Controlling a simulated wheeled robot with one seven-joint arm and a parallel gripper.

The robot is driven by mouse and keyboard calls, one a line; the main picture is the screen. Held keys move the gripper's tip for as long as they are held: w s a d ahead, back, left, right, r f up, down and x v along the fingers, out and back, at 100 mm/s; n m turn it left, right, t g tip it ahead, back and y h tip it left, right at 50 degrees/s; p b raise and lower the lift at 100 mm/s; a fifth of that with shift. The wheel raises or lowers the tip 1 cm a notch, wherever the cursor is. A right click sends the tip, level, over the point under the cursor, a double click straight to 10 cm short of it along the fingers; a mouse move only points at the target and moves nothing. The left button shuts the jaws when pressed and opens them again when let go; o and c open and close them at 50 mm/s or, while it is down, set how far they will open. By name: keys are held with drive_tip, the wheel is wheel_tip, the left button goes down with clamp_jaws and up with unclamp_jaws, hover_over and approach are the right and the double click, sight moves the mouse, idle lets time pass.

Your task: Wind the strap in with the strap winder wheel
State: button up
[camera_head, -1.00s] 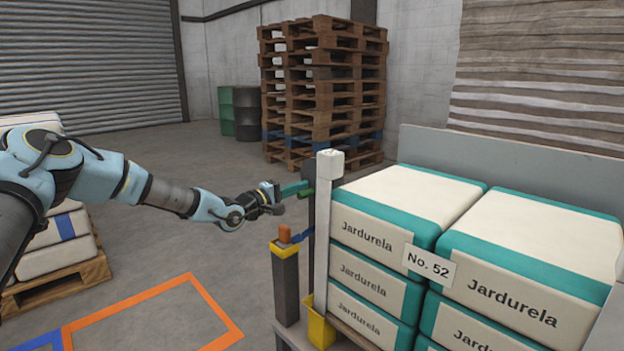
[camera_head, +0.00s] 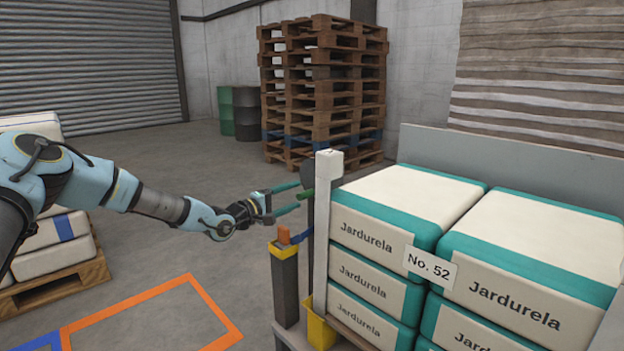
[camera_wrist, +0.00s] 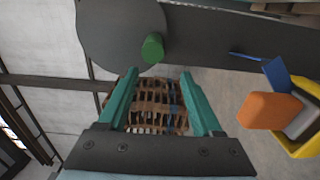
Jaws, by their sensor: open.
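The strap winder wheel is a dark grey disc (camera_head: 307,172) with a green knob (camera_head: 307,195), on the side of the white post (camera_head: 323,220). In the wrist view the disc (camera_wrist: 112,30) fills the top left and the green knob (camera_wrist: 153,48) stands out from its right side. My gripper (camera_head: 299,197) is just left of the wheel, its two teal fingers apart and empty. In the wrist view the gripper (camera_wrist: 159,76) points at the wheel; the knob appears just beyond and between the fingertips. The blue strap (camera_head: 301,236) runs beside the post; it also shows in the wrist view (camera_wrist: 276,73).
A short dark post with a yellow top (camera_head: 285,250) and orange block (camera_head: 284,234) stands just below my gripper. Stacked Jardurela sacks (camera_head: 372,236) are right of the white post. A yellow holder (camera_head: 318,328) sits at its foot.

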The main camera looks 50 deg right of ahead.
drive_tip(key=o, duration=0.5)
drive_tip(key=a, duration=0.1)
drive_tip(key=a+p, duration=0.1)
drive_tip(key=a, duration=0.3)
drive_tip(key=shift+r, duration=0.35)
drive_tip(key=shift+a+p, duration=0.3)
drive_tip(key=shift+a, duration=0.25)
